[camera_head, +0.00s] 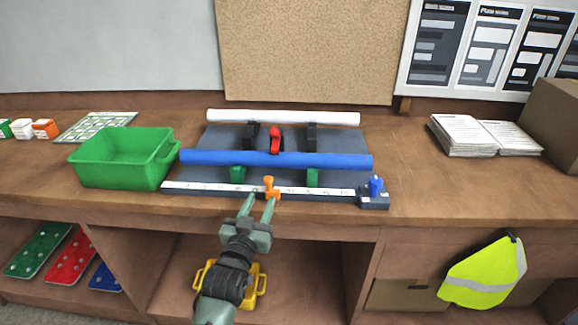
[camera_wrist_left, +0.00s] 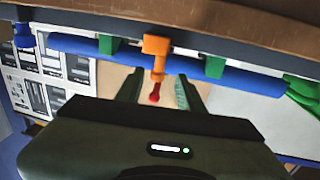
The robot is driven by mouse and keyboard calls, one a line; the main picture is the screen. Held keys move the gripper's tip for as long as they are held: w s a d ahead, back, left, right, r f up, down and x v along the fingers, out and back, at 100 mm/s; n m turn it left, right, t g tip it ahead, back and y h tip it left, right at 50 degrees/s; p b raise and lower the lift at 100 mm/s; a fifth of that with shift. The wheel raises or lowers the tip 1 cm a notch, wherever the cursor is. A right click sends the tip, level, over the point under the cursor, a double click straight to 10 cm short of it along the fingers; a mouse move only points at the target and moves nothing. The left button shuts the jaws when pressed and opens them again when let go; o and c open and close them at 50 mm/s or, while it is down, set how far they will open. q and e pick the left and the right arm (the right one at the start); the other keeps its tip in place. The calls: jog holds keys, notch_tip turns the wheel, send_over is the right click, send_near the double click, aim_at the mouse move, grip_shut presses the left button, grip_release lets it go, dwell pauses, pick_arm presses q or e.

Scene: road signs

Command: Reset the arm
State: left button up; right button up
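My left gripper (camera_head: 259,198) reaches up from the bottom of the head view to the front edge of the bench. Its two fingers are apart, with nothing held between them. An orange clamp-like piece (camera_head: 270,187) sits on the white ruler strip (camera_head: 215,188), just beyond the fingertips. In the left wrist view the fingers (camera_wrist_left: 158,78) are also spread, and the orange piece (camera_wrist_left: 156,50) shows between and beyond their tips. My right gripper is in neither view.
A blue tube (camera_head: 225,158) and a white tube (camera_head: 235,116) lie across the grey fixture, with a red clamp (camera_head: 275,140) between. A green bin (camera_head: 115,160) stands left, open papers (camera_head: 470,135) right. A yellow-handled item (camera_head: 255,285) is on the lower shelf, partly behind my arm.

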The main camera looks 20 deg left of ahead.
pick_arm(q)
jog(key=shift+f, duration=0.1)
jog(key=s+d+f+m+g+h, duration=0.25)
jog(key=s+f+g, duration=0.45)
jog(key=s+f, duration=0.55)
jog(key=s+d+f+g, duration=0.2)
jog(key=s+g, duration=0.6)
jog(key=s, duration=1.3)
notch_tip(320, 180, down, 26)
jog(key=b, duration=0.1)
jog(key=s+a+f+g, duration=0.2)
jog(key=s+a+f, duration=0.1)
jog(key=s+f, duration=1.5)
jog(key=shift+a+f+m+y+b, duration=0.2)
jog(key=shift+f+m+y+b, duration=0.1)
jog(key=shift+m+y+b, duration=0.15)
